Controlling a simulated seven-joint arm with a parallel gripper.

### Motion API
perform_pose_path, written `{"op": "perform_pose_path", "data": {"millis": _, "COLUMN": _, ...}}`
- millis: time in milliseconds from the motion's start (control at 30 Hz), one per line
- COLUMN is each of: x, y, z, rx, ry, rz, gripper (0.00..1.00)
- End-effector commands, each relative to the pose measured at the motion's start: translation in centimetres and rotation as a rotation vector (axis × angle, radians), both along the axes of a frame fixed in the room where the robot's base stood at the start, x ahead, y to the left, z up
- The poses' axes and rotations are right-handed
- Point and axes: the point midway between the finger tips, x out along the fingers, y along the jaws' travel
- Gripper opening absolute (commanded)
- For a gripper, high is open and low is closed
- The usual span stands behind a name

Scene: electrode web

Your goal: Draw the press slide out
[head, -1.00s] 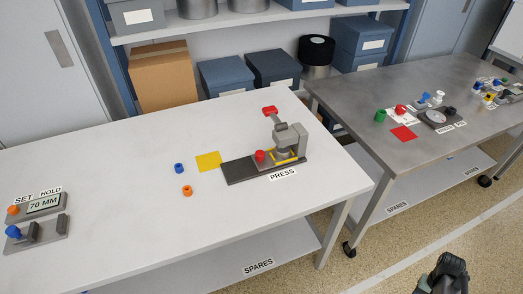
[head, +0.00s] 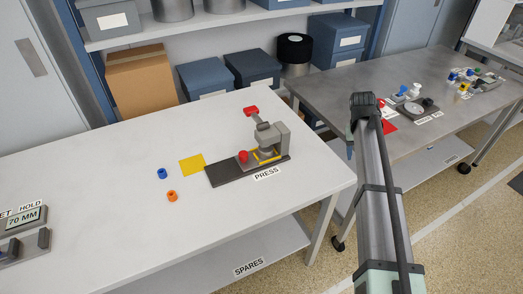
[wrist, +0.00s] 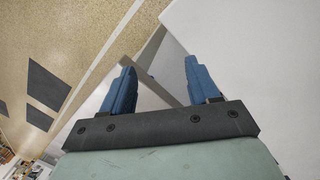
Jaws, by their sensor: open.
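The press (head: 280,140) stands on the white table, a grey column with a red-ended lever (head: 251,111) above a long dark base (head: 225,175). A red knob (head: 243,157) sits on the base left of the column. A yellow-edged part (head: 268,156), which looks like the slide, lies under the press head. My gripper shows in the wrist view (wrist: 160,68) with two blue fingers spread apart and nothing between them. In the head view my arm rises right of the press, with a blue finger (head: 350,150) partly visible, well apart from it.
A yellow square (head: 191,165), a blue ring (head: 162,173) and an orange ring (head: 172,196) lie left of the press. A display unit (head: 25,220) is at the table's left. A grey table (head: 340,90) with small parts stands behind my arm. The white table's front is clear.

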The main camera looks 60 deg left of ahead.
Motion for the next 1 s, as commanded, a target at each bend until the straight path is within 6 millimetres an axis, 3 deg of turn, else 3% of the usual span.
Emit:
{"op": "perform_pose_path", "data": {"millis": 33, "x": -2.5, "y": 1.5, "z": 0.7, "rx": -0.010, "ry": 0.003, "rz": 0.061, "gripper": 0.60}}
{"op": "perform_pose_path", "data": {"millis": 367, "x": -17.3, "y": 7.8, "z": 3.8, "rx": -0.094, "ry": 0.049, "rz": 0.461, "gripper": 0.60}}
{"op": "perform_pose_path", "data": {"millis": 600, "x": -27.9, "y": 14.6, "z": 9.1, "rx": -0.051, "ry": 0.133, "rz": 0.718, "gripper": 0.60}}
{"op": "perform_pose_path", "data": {"millis": 800, "x": -33.7, "y": 18.1, "z": 12.8, "rx": 0.008, "ry": 0.198, "rz": 0.840, "gripper": 0.60}}
{"op": "perform_pose_path", "data": {"millis": 1000, "x": -35.0, "y": 18.6, "z": 12.9, "rx": 0.022, "ry": 0.215, "rz": 0.866, "gripper": 0.60}}
